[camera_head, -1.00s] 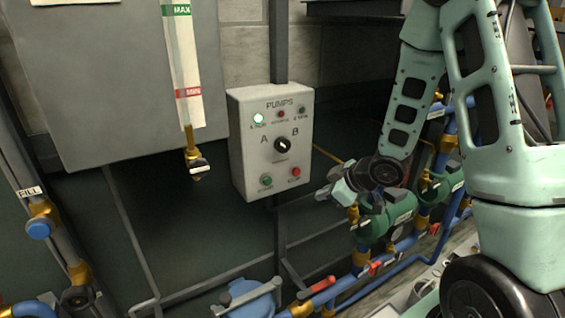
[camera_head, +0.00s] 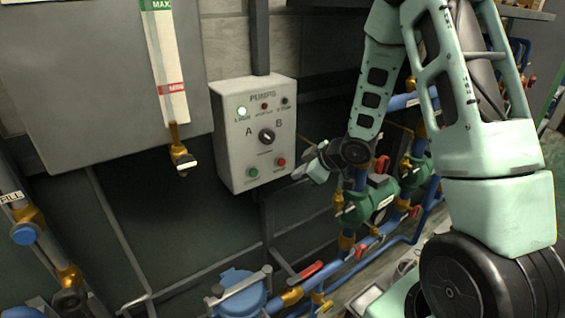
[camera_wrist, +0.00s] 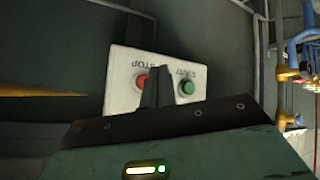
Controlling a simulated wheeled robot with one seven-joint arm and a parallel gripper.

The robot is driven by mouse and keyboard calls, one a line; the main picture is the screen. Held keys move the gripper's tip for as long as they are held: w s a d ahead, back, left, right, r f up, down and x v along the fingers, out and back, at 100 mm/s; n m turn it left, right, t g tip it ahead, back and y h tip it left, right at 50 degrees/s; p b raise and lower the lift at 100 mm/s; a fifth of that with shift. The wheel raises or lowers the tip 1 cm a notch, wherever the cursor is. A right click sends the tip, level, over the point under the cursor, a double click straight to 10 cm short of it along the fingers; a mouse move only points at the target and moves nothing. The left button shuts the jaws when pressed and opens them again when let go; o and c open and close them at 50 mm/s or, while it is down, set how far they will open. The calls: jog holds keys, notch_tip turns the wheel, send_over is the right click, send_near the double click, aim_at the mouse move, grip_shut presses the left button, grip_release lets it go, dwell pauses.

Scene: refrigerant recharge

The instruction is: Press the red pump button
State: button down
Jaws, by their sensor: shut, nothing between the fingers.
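The red button (camera_head: 281,162) is at the lower right of the grey PUMPS panel (camera_head: 229,160). A green button (camera_head: 253,173) is at its lower left. In the wrist view the panel (camera_wrist: 122,62) appears upside down, with the red STOP button (camera_wrist: 141,82) left and the green START button (camera_wrist: 187,88) right. My gripper (camera_head: 303,172) is shut and empty, just right of and slightly below the red button in the head view. In the wrist view my gripper (camera_wrist: 157,70) partly overlaps the red button's edge; I cannot tell whether it touches.
Blue pipes (camera_head: 333,288) with green pumps (camera_head: 370,205) run at the lower right. A gauge with a brass valve (camera_head: 181,155) hangs left of the panel.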

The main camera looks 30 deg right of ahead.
jog(key=shift+w+a+p, duration=0.1)
jog(key=shift+w+p, duration=0.35)
jog(key=shift+w, duration=1.55)
dwell(0.5)
jog(key=shift+w, duration=0.4)
jog(key=shift+w+p, duration=0.4)
jog(key=shift+w, duration=0.1)
dwell(0.6)
jog(key=shift+s, duration=0.9)
jog(key=shift+s, duration=0.1)
jog(key=s+b, duration=0.1)
jog(key=s, duration=0.3)
jog(key=shift+s, duration=0.4)
